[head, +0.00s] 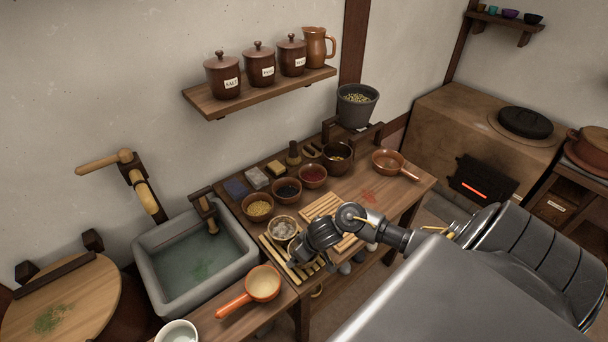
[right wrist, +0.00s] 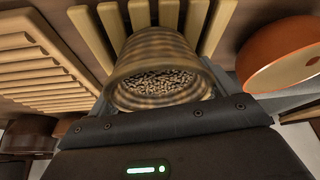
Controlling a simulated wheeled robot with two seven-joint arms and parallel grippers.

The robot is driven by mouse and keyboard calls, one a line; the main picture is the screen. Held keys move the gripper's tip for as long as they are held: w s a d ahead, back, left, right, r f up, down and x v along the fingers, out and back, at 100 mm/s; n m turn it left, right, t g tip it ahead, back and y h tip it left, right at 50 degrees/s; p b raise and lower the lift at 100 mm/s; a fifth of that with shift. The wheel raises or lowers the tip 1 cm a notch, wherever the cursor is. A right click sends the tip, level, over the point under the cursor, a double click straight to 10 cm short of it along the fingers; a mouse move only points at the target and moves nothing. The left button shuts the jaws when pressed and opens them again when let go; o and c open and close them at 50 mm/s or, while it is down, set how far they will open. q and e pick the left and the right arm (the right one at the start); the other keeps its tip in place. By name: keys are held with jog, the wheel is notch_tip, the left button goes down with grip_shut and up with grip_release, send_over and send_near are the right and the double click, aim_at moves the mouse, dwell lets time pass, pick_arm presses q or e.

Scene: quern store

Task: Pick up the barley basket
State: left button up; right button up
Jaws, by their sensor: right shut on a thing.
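The barley basket (head: 283,227) is a small, round, woven basket holding pale grain. It is upright at the slatted wooden rack (head: 306,276) on the counter. In the right wrist view the basket (right wrist: 155,62) shows its banded side and the grain inside, with rack slats behind it. My right gripper (head: 291,240) is shut on the basket, its fingers at either side of the wall. I cannot tell whether the basket's base touches the rack. My left gripper is in neither view.
Bowls of yellow (head: 257,207), dark (head: 286,190) and red (head: 312,176) food stand close behind the basket. An orange-handled pan (head: 262,284) is at the front left, beside the stone sink (head: 152,278). A second slatted rack (head: 322,206) lies to the right. Bare counter shows farther right.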

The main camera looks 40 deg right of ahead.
jog(key=shift+r, duration=0.1)
jog(key=shift+r, duration=0.25)
jog(key=r+p, duration=0.1)
jog(key=r, duration=0.1)
jog(key=r+p, duration=0.1)
jog(key=shift+a+r, duration=0.4)
jog(key=shift+s+a+r+p, duration=1.05)
jog(key=shift+a+r+p, duration=0.35)
jog(key=shift+a, duration=0.6)
jog(key=shift+s+a+r+p, duration=1)
jog(key=shift+a+r+p, duration=0.35)
jog(key=shift+a, duration=0.6)
jog(key=shift+s+a+r+p, duration=1.15)
jog(key=shift+a+r, duration=0.4)
jog(key=shift+a, duration=0.45)
jog(key=shift+w, duration=0.15)
